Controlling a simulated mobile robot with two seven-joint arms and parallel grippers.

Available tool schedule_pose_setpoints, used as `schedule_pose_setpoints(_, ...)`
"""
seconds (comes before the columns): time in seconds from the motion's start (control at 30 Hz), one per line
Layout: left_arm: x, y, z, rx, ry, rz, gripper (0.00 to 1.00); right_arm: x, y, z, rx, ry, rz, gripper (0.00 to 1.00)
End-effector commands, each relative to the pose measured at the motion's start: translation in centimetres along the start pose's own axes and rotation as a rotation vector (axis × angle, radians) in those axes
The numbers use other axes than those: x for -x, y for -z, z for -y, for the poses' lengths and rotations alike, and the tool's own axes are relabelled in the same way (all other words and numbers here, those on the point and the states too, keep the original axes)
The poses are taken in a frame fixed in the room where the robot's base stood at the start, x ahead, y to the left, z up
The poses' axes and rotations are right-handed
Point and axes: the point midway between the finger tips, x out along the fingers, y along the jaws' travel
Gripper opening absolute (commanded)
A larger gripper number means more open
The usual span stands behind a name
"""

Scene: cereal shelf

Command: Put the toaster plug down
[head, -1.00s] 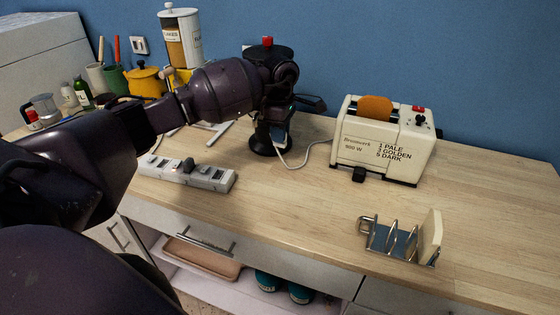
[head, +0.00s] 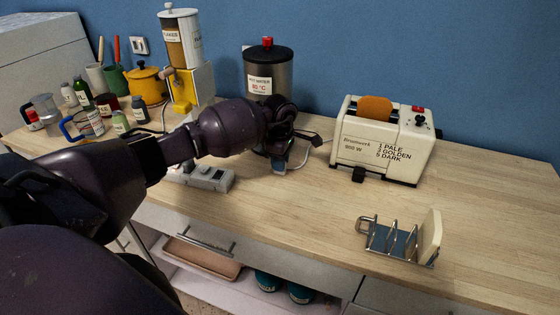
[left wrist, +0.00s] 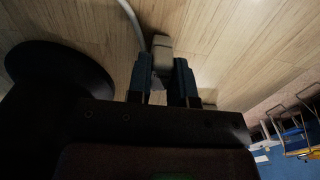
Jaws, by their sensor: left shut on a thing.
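My left gripper (head: 280,165) is low over the counter, between the power strip and the toaster. In the left wrist view its two dark fingers (left wrist: 163,85) are shut on the pale toaster plug (left wrist: 161,52). A light cable (left wrist: 131,14) runs up beside the plug there. The plug is close to the wooden surface; I cannot tell whether it touches. The cream toaster (head: 385,145) stands at the back right with a slice in its slot. The grey power strip (head: 208,178) lies left of the gripper, partly behind my arm. My right gripper is not in view.
A hot water urn (head: 268,78) stands behind the gripper. Its dark round base (left wrist: 60,75) is close in the left wrist view. A toast rack (head: 400,240) stands at the front right. Jars and mugs crowd the left. The counter between strip and rack is clear.

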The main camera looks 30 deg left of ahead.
Motion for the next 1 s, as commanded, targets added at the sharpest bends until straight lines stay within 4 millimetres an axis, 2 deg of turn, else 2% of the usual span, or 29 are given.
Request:
schedule_pose_setpoints(0.23,-0.4,0.0,0.0,0.0,0.0,0.0,0.0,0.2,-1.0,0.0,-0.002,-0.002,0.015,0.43)
schedule_pose_setpoints(0.27,-0.3,0.0,0.0,0.0,0.0,0.001,0.25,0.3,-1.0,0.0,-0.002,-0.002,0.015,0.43)
schedule_pose_setpoints(0.4,-0.3,0.0,0.0,0.0,0.0,0.001,0.46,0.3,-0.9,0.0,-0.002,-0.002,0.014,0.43)
schedule_pose_setpoints(0.77,0.1,0.0,0.0,0.0,0.0,0.001,0.46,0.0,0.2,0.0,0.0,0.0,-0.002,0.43)
schedule_pose_setpoints(0.87,1.1,0.0,-0.1,-0.001,-0.003,0.001,0.46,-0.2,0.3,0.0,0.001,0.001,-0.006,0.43)
schedule_pose_setpoints(1.0,3.5,0.0,-0.1,-0.002,-0.004,0.0,0.46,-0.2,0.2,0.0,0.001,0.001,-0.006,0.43)
